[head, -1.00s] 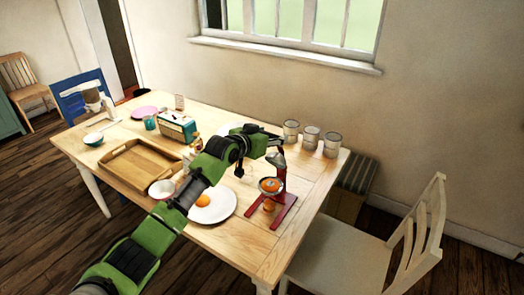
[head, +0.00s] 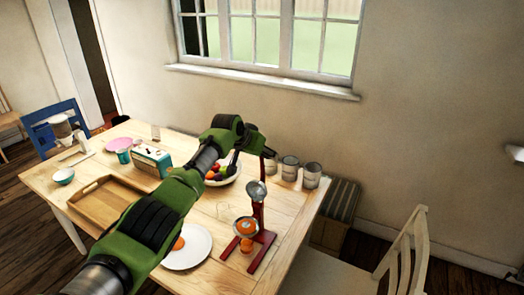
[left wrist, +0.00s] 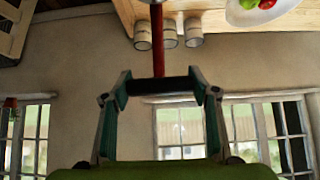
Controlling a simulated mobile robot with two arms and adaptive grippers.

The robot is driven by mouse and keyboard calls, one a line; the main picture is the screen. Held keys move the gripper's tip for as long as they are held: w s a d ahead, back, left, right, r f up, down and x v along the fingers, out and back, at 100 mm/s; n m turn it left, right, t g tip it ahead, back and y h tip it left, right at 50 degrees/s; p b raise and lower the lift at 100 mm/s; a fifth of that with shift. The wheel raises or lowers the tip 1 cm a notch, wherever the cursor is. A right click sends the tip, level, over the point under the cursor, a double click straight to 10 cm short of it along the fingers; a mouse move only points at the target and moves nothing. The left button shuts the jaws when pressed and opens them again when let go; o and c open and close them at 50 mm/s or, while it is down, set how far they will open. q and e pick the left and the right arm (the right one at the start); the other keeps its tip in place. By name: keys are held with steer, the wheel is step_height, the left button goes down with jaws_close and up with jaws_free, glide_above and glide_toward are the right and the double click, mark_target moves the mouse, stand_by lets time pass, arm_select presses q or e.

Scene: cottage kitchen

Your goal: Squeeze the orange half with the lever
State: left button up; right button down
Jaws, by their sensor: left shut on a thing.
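The red juicer (head: 264,242) stands on the table near its right end. The orange half (head: 246,226) sits on its cup, with the round metal press (head: 257,190) raised clear above it. The red lever arm (left wrist: 157,40) rises in the left wrist view to a dark crossbar handle (left wrist: 175,86). My left gripper (head: 265,151) is above the juicer, shut on this handle; in the left wrist view its fingers (left wrist: 162,88) lie at the bar's two ends. My right gripper is out of view.
A small orange-coloured thing (head: 246,245) is under the cup. A white plate (head: 190,258) stands left of the juicer, partly behind my arm. A fruit bowl (head: 232,178) and several cans (head: 290,168) stand behind. A white chair (head: 402,250) is at the right.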

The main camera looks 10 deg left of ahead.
arm_select(q)
steer(key=shift+w+d+f, duration=0.1)
stand_by(0.4)
steer(key=o, duration=1.6)
steer(key=shift+v, duration=6)
